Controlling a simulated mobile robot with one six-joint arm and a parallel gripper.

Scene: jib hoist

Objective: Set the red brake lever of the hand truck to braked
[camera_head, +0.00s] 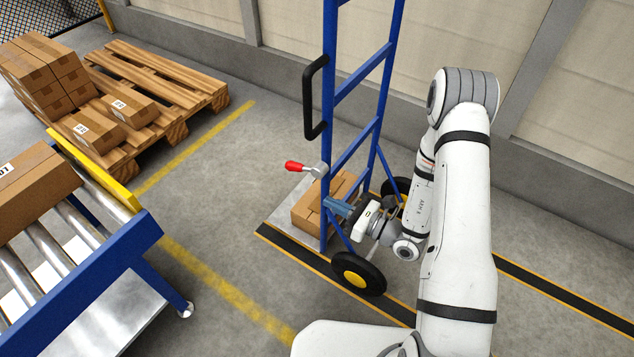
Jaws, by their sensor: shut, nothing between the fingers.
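The blue hand truck (358,85) stands upright near the middle of the head view, with a cardboard box (308,212) on its metal plate. Its red brake lever (296,166) has a red grip that points left from a grey pivot on the near upright, just below the black handle (309,97). My gripper (332,206) is low at the truck's near upright, below and to the right of the lever and apart from it. Its fingers are shut and empty, partly hidden against the blue frame and the box.
A roller conveyor (128,249) with a blue frame and a box stands at left. A wooden pallet (170,79) with several boxes lies behind it. A wall (520,140) runs behind the truck. Floor between conveyor and truck is clear.

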